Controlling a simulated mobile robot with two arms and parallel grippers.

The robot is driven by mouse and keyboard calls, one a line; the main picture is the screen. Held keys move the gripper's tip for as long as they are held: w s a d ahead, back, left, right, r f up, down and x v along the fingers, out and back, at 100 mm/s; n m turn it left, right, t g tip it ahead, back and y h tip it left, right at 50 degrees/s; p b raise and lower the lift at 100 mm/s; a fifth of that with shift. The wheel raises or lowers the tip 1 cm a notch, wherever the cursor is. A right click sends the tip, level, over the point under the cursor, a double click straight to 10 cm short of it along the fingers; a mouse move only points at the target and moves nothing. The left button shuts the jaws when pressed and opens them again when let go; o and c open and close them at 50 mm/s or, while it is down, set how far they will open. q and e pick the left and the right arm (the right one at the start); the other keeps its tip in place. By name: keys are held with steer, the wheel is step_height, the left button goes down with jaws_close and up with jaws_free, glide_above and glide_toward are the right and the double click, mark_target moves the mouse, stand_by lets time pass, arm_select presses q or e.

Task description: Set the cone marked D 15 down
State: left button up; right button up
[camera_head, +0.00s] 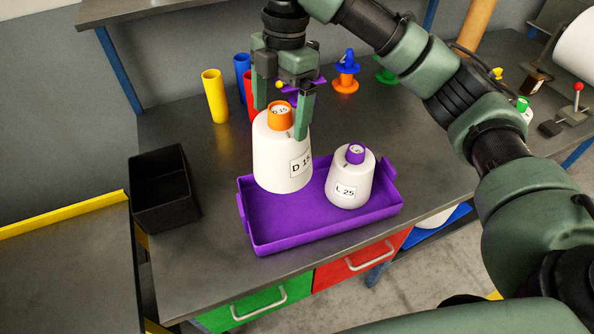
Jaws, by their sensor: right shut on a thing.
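The white cone marked D 15 (280,160) has an orange tip with its own D 15 label. My right gripper (282,112) comes down from above and is shut on the cone's orange tip, one finger on each side. The cone hangs upright over the left back part of the purple tray (290,235); I cannot tell whether its base touches the tray floor. A white cone marked L 25 (347,182) with a purple tip stands in the tray's right part. My left gripper is not in view.
A black open bin (163,190) stands left of the tray. Yellow (215,97), blue and red tubes stand behind the cone. A blue and orange spool piece (346,72) stands farther back. The tray's front left floor is clear.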

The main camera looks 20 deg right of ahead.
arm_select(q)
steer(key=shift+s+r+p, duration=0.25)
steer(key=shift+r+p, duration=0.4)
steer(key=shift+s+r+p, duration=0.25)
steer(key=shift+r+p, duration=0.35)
arm_select(e)
step_height(320, 180, down, 18)
steer(key=shift+r, duration=0.15)
steer(key=o, duration=1.7)
steer(key=shift+s, duration=0.1)
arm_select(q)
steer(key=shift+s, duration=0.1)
arm_select(e)
steer(key=shift+o, duration=0.2)
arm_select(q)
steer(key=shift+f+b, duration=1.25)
arm_select(e)
step_height(320, 180, up, 12)
steer(key=d, duration=0.1)
steer(key=shift+w+d, duration=0.15)
steer(key=shift+w, duration=0.1)
